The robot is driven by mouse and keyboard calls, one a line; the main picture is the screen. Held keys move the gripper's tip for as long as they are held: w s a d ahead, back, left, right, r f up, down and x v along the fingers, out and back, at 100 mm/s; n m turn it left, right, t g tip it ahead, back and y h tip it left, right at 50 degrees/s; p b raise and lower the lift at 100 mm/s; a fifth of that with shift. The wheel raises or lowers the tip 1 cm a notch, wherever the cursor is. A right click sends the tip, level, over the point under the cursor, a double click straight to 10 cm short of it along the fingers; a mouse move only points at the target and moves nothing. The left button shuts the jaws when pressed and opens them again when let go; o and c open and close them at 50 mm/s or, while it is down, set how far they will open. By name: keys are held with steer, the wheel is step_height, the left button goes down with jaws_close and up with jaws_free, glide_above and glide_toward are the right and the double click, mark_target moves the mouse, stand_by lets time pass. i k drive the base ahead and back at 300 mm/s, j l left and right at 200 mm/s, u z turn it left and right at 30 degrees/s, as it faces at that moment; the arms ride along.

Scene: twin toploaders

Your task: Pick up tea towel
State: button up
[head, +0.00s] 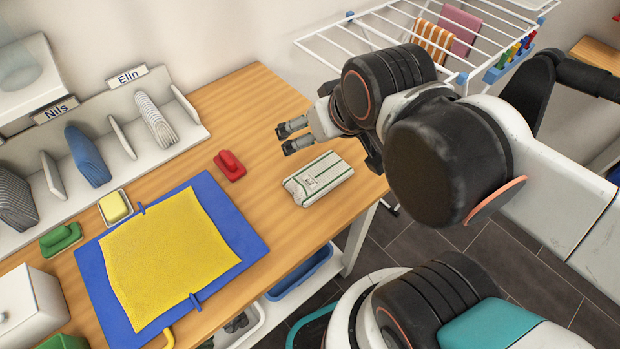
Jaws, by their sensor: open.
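The tea towel (318,180) looks to be the folded white cloth with green stripes lying flat on the wooden table near its right edge. My gripper (283,139) is open and empty, with its two fingertips pointing left, above and beyond the towel in the picture. The gripper does not appear to touch the towel. My arm comes in from the right and hides part of the table's far right corner.
A red brush-like object (230,165) lies left of the towel. A yellow cloth (165,255) lies on a blue board (240,225). A white rack labelled Nils and Elin (190,128) holds folded cloths. A drying rack (370,35) stands behind. Bare wood surrounds the towel.

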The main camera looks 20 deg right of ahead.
mark_target(307, 185)
steer(key=k+l, duration=0.2)
steer(key=l, duration=0.15)
steer(key=k+l, duration=0.15)
steer(key=l, duration=0.2)
steer(key=k+l, duration=0.2)
steer(key=l, duration=0.15)
steer(key=k+l, duration=0.1)
steer(key=l, duration=0.25)
steer(key=k+l, duration=0.1)
steer(key=l, duration=0.2)
steer(key=k+l, duration=0.1)
steer(key=l, duration=0.25)
steer(key=k+l, duration=0.15)
steer(key=l, duration=0.2)
steer(key=j, duration=0.2)
steer(key=k+u, duration=0.05)
